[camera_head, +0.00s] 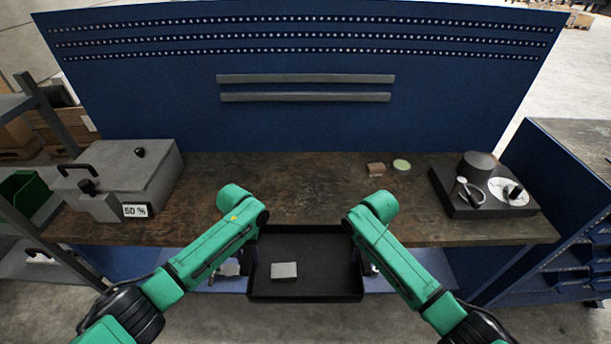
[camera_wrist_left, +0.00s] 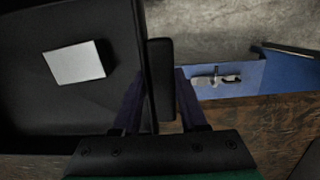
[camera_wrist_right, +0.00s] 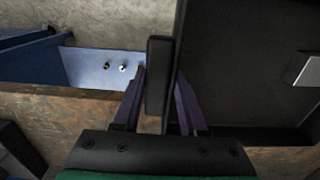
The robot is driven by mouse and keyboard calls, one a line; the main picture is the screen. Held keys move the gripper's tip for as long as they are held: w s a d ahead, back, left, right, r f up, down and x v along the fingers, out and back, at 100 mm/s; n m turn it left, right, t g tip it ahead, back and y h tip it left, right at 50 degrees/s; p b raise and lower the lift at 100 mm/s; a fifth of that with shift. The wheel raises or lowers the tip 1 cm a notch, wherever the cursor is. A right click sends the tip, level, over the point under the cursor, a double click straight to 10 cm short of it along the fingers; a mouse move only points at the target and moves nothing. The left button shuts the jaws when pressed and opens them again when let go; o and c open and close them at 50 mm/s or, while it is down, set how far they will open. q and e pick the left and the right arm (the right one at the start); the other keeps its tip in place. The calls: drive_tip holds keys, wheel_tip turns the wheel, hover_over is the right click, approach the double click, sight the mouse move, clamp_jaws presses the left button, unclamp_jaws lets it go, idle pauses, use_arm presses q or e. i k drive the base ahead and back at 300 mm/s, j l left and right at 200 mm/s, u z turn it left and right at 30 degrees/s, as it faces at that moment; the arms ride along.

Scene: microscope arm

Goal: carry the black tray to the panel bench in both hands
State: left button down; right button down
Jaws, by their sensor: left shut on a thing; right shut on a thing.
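The black tray (camera_head: 325,262) is held level between my two arms in front of the bench's near edge, with a small grey block (camera_head: 284,270) lying in it left of centre. The panel bench (camera_head: 300,200) has a worn brown top and a blue perforated back panel (camera_head: 300,110). My left gripper (camera_wrist_left: 158,88) is shut on the tray's left side handle. My right gripper (camera_wrist_right: 160,85) is shut on the tray's right side handle. In the head view the arms partly hide both jaws. The grey block also shows in the left wrist view (camera_wrist_left: 75,62).
A grey box (camera_head: 125,175) with a "50 %" label stands on the bench's left end. A black base with a round grey part (camera_head: 478,165) stands at the right. The middle top is clear.

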sight(306, 197)
drive_tip(key=i, duration=0.95)
